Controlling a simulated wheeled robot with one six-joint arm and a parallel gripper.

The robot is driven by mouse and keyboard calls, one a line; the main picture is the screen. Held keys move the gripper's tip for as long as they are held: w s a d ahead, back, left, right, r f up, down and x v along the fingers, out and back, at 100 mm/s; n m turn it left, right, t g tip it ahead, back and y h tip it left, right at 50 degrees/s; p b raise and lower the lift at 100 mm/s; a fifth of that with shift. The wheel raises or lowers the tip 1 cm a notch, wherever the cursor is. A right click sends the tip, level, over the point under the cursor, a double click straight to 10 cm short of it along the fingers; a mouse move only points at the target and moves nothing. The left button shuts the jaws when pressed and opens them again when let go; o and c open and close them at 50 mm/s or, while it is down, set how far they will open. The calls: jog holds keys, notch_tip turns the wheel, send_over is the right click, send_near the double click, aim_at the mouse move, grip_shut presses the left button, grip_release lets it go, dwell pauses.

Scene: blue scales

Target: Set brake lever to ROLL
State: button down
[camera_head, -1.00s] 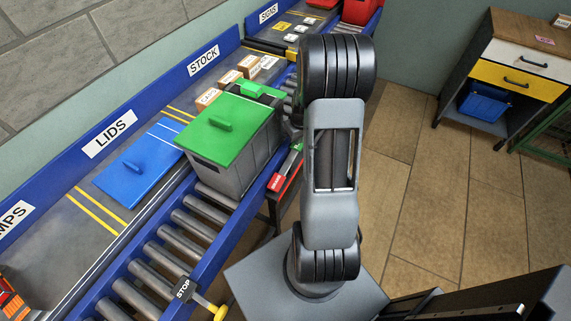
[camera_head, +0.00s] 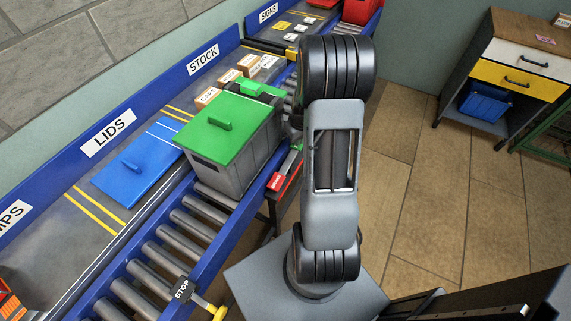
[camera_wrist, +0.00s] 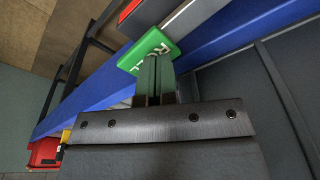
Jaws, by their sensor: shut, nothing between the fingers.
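A green plate (camera_wrist: 150,52) lettered ROLL, partly covered, is in the wrist view beside the blue conveyor rail (camera_wrist: 95,95). A red plate (camera_wrist: 128,11) and a flat grey bar (camera_wrist: 188,27) lie just beyond it. In the head view the red BRAKE plate (camera_head: 276,181) sits on the rail's right side, with a green part (camera_head: 297,147) at its far end. I cannot tell the lever's position. My gripper (camera_wrist: 156,62) is shut and empty, its fingertips over the green plate; contact is unclear. In the head view my arm hides it.
A grey crate (camera_head: 225,176) with a green lid (camera_head: 225,125) stands on the rollers (camera_head: 150,277), close left of the brake plate. A blue lid (camera_head: 140,165) lies on the shelf at left. A yellow-drawer cabinet (camera_head: 515,80) stands at right. The tiled floor between is clear.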

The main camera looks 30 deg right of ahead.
jog(key=shift+f+b, duration=1.1)
jog(key=shift+f, duration=0.25)
dwell(0.3)
jog(key=shift+r, duration=0.15)
jog(key=shift+r+p, duration=2.45)
jog(key=shift+r, duration=1.05)
jog(key=shift+f, duration=0.1)
jog(key=s+a+r+t, duration=0.1)
jog(key=s+a+r, duration=0.5)
jog(key=a+r, duration=0.2)
jog(key=s+a+r, duration=0.6)
jog(key=a+r, duration=0.2)
jog(key=a, duration=0.4)
jog(key=shift+a+r+t, duration=0.3)
jog(key=shift+r+t, duration=0.1)
